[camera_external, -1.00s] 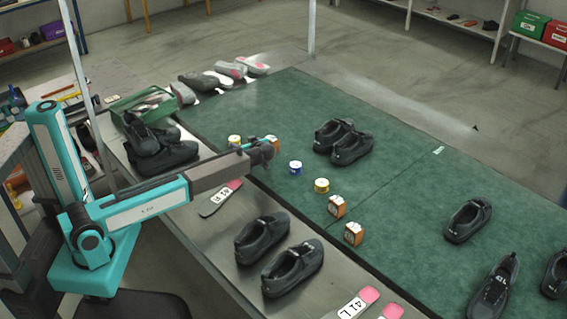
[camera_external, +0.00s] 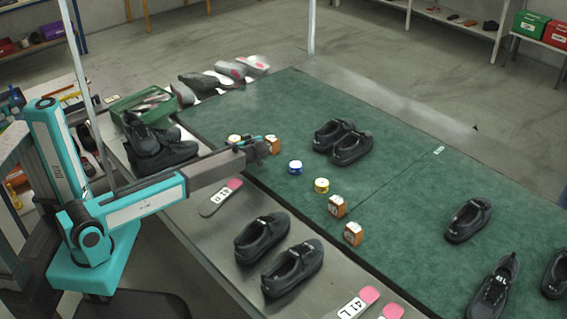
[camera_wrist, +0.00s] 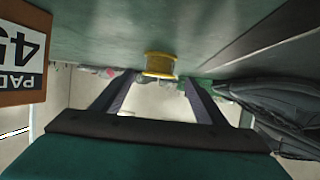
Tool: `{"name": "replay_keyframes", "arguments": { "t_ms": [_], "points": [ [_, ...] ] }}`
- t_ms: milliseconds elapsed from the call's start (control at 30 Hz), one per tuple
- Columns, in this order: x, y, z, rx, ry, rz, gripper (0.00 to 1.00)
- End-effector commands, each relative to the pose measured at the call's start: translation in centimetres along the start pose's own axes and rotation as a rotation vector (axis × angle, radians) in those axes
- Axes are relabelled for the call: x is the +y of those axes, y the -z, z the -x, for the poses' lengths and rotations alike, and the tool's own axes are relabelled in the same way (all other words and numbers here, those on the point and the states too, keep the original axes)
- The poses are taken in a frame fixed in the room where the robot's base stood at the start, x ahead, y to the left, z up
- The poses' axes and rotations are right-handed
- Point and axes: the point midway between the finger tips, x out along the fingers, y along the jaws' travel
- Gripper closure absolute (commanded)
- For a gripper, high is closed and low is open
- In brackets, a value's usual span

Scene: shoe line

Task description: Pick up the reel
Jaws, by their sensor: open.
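A yellow reel (camera_external: 235,139) stands on the green mat, beside my gripper (camera_external: 246,142) in the external view. In the wrist view the yellow reel (camera_wrist: 160,65) lies ahead, roughly between and just beyond the fingertips of my gripper (camera_wrist: 156,84). The fingers are apart with nothing held. A blue reel (camera_external: 295,167) and another yellow reel (camera_external: 321,185) stand further right on the mat.
An orange box (camera_external: 272,145) is close to my gripper; the wrist view shows a labelled orange box (camera_wrist: 22,55) at left. Black shoes (camera_external: 342,141) stand beyond on the mat (camera_external: 400,190). A green crate (camera_external: 140,100) and insoles (camera_external: 230,70) are at the back.

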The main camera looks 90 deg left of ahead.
Motion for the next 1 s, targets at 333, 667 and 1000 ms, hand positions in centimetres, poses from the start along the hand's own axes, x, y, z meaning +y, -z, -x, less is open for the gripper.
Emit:
{"name": "replay_keyframes", "arguments": {
  "t_ms": [333, 667, 1000],
  "points": [
    [0.2, 0.1, -3.8, 0.000, 0.002, 0.000, 0.34],
    [0.2, 0.0, -4.7, 0.000, 0.000, 0.000, 0.34],
    [0.2, 0.0, -4.6, 0.000, 0.000, 0.000, 0.34]
  ]
}}
